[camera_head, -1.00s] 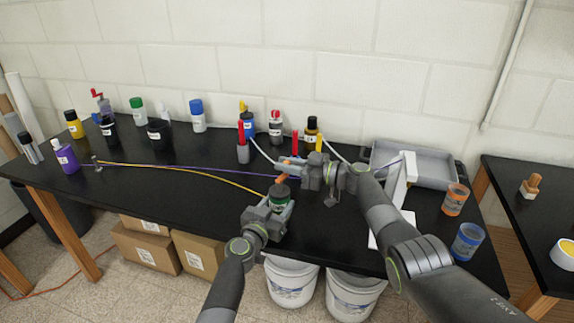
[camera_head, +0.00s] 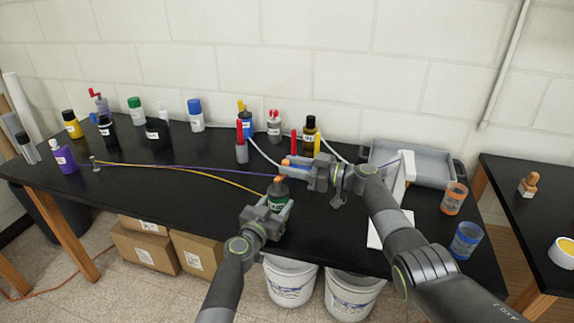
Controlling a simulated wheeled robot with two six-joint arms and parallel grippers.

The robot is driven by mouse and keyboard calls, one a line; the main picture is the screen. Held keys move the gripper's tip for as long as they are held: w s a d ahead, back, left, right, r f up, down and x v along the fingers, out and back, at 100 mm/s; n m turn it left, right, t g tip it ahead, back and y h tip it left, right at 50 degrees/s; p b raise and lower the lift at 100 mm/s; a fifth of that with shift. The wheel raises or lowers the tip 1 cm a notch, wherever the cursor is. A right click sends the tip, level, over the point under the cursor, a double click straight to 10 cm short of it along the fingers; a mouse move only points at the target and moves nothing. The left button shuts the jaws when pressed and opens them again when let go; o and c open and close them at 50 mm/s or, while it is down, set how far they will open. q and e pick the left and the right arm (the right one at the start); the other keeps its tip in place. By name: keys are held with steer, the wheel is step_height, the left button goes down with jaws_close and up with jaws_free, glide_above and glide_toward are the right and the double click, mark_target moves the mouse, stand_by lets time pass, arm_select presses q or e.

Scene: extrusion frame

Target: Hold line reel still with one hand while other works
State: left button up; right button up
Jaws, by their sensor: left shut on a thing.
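A dark reel with a green label (camera_head: 278,201) and an orange top stands near the table's front edge. My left gripper (camera_head: 277,204) is shut around its lower body. My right gripper (camera_head: 289,168) is just above and behind the reel's top, apart from it. Its fingertips are small and partly lost against orange and blue patches, so its opening is unclear. A yellow line (camera_head: 215,171) runs from a small metal post (camera_head: 95,163) on the left to the reel. A purple line (camera_head: 200,170) runs from the same post toward my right gripper; its end is hidden.
Bottles and cups line the back, including a blue-capped bottle (camera_head: 196,115) and a grey pen cup (camera_head: 241,152). A grey tray (camera_head: 420,174), an orange cup (camera_head: 454,197) and a blue cup (camera_head: 467,241) stand at the right. The table's left front is clear.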

steer(key=v, duration=0.5)
steer(key=shift+s+d, duration=0.1)
steer(key=shift+d, duration=0.15)
steer(key=shift+f, duration=0.15)
steer(key=shift+s+m+t+h, duration=2.6)
steer(key=shift+s+m+t, duration=0.45)
steer(key=shift+t, duration=0.65)
steer(key=shift+r+x, duration=0.15)
steer(key=shift+x, duration=2.7)
steer(key=shift+r+x, duration=0.15)
steer(key=shift+x, duration=2.65)
jaws_close()
